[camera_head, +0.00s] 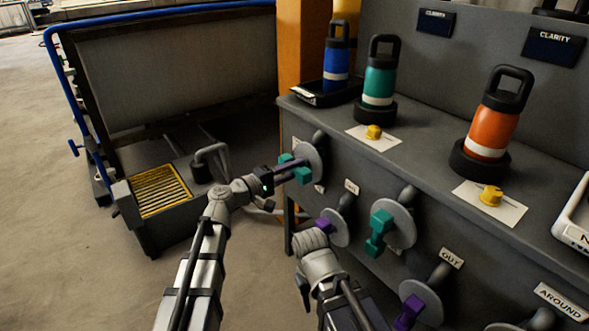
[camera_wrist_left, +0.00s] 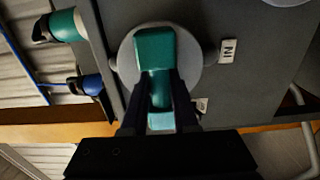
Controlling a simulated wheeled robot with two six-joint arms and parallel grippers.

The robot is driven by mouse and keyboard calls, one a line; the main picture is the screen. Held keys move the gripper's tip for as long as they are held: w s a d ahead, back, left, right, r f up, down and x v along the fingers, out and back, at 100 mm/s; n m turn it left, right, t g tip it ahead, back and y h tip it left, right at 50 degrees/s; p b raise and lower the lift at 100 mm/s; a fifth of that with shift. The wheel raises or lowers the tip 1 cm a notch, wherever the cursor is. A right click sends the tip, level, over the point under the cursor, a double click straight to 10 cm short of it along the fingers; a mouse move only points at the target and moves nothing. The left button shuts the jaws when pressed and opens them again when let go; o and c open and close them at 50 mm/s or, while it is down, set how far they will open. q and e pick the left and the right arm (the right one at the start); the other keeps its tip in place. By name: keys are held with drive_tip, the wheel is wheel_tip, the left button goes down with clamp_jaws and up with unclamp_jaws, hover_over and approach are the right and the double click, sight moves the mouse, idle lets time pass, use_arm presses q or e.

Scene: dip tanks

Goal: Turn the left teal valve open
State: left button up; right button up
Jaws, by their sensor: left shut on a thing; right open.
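The left teal valve (camera_head: 300,172) has a teal bar handle on a round grey disc on the front of the grey cabinet. My left gripper (camera_head: 284,172) is shut on this handle. In the left wrist view the teal handle (camera_wrist_left: 155,50) stands in front of its disc, with the dark fingers of my left gripper (camera_wrist_left: 158,95) on both sides of it. A second teal valve (camera_head: 378,230) sits further right on the cabinet front. My right gripper (camera_head: 318,226) is low, beside a purple valve (camera_head: 334,226); its fingers are mostly hidden by its own wrist.
Blue, teal (camera_head: 379,80) and orange (camera_head: 493,120) bottles stand on the cabinet top (camera_head: 420,150) near yellow knobs. Another purple valve (camera_head: 410,312) is lower right. A tank with a yellow grate (camera_head: 160,190) and blue rail stands left. Floor at left is free.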

use_arm(q)
clamp_jaws()
drive_tip(key=n, duration=0.8)
drive_tip(key=shift+n, duration=0.3)
drive_tip(key=n, duration=0.4)
drive_tip(key=shift+n, duration=0.3)
drive_tip(key=n, duration=0.4)
drive_tip(key=shift+n, duration=0.3)
drive_tip(key=o, duration=0.8)
unclamp_jaws()
